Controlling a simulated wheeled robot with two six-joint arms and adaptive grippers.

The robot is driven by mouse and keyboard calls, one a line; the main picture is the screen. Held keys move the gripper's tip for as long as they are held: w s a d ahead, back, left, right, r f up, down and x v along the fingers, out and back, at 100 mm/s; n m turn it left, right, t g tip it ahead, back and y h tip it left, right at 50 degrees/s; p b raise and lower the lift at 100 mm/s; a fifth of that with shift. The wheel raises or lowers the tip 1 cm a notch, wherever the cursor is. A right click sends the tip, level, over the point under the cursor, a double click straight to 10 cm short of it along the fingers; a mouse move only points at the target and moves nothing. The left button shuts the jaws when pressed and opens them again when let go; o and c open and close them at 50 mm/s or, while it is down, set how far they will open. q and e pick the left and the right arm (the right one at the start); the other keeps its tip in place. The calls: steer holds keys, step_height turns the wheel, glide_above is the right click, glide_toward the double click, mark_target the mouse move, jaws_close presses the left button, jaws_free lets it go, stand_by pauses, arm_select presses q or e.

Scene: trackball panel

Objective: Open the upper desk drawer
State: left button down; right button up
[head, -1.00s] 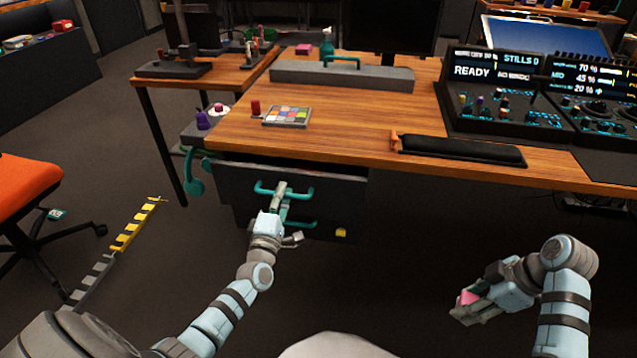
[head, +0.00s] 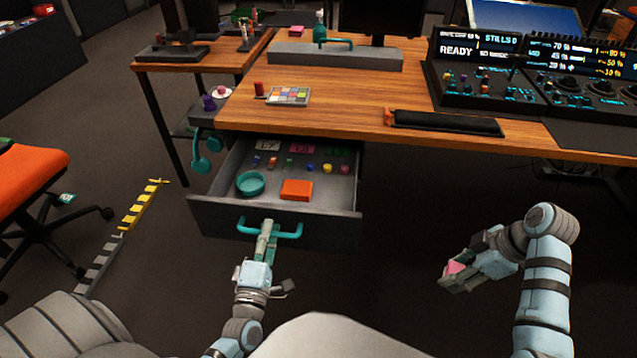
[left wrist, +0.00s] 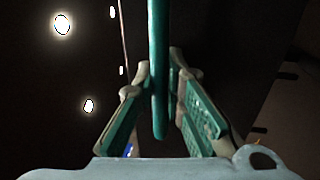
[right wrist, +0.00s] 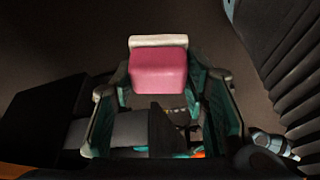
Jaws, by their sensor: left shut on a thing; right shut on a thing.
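The upper desk drawer (head: 275,213) stands pulled out below the wooden desktop, its inside in view. Its teal bar handle (head: 289,231) runs across the front. My left gripper (head: 268,228) is shut on this handle; in the left wrist view the handle (left wrist: 158,60) runs between the fingers. The lower drawer is hidden behind the open one. My right gripper (head: 456,275) is away to the right over the floor, shut on a pink block with a pale edge (right wrist: 158,68).
In the drawer are a teal round dish (head: 250,183), an orange-red box (head: 297,190) and several small coloured pieces. Teal headphones (head: 203,155) hang at the desk's left side. An orange chair (head: 30,170) stands at far left. Floor between my arms is clear.

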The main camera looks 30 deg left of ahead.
steer(key=shift+r, duration=0.1)
arm_select(q)
steer(key=shift+s+d, duration=0.15)
steer(key=shift+s, duration=0.3)
steer(key=c, duration=1.9)
jaws_free()
steer(key=shift+c, duration=0.2)
steer(key=shift+s, duration=0.1)
steer(key=v, duration=1.1)
steer(key=shift+s+d, duration=0.25)
steer(key=shift+s, duration=0.1)
steer(key=shift+f, duration=0.15)
